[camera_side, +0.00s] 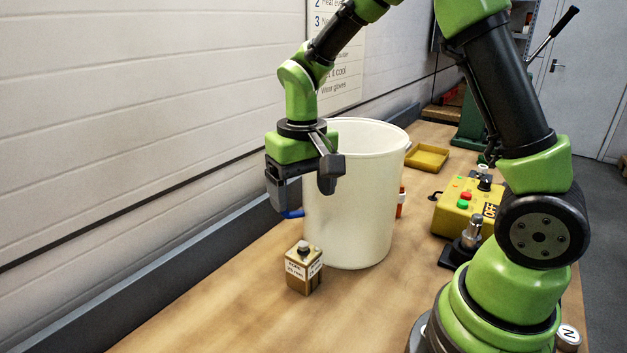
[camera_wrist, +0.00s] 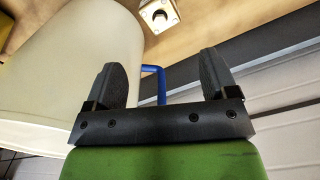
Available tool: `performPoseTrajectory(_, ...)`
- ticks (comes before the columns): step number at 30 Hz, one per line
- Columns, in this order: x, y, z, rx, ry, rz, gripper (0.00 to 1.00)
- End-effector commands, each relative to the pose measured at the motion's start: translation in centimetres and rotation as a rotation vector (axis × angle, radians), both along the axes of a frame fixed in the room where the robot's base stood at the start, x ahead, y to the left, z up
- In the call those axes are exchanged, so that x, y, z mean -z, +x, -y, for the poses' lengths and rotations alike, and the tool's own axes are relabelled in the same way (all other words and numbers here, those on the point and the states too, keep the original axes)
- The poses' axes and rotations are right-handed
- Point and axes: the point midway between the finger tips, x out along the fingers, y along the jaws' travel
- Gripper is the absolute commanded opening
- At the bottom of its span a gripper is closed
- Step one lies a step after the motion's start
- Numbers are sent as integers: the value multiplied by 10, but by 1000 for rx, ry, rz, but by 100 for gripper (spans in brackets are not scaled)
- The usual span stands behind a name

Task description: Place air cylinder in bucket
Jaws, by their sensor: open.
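The bucket (camera_side: 352,200) is a tall, off-white open tub standing upright on the bench; its wall fills the left of the wrist view (camera_wrist: 55,60). A small tan block (camera_side: 303,272) with a label and a round metal top stands in front of it, apart from the wall. It shows at the top of the wrist view (camera_wrist: 158,14). I cannot tell for certain whether this is the air cylinder. My gripper (camera_side: 304,200) is above the block and beside the bucket's left side. Its fingers are apart in the wrist view (camera_wrist: 160,82), with nothing held. The bucket's inside is hidden.
A blue hooked piece (camera_side: 292,214) shows between bucket and wall. A yellow control box (camera_side: 462,210), a metal cylinder-like part on a black base (camera_side: 472,234) and a yellow tray (camera_side: 427,157) lie right of the bucket. The front left bench is clear.

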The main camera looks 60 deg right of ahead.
Motion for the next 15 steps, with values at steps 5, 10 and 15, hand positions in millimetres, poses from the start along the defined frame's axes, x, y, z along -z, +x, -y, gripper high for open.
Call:
performPoseTrajectory(5,-27,-9,-4,0,13,62,79)
performPoseTrajectory(10,-76,-41,-14,0,51,214,79)
performPoseTrajectory(15,-114,-88,-24,-7,97,391,79)
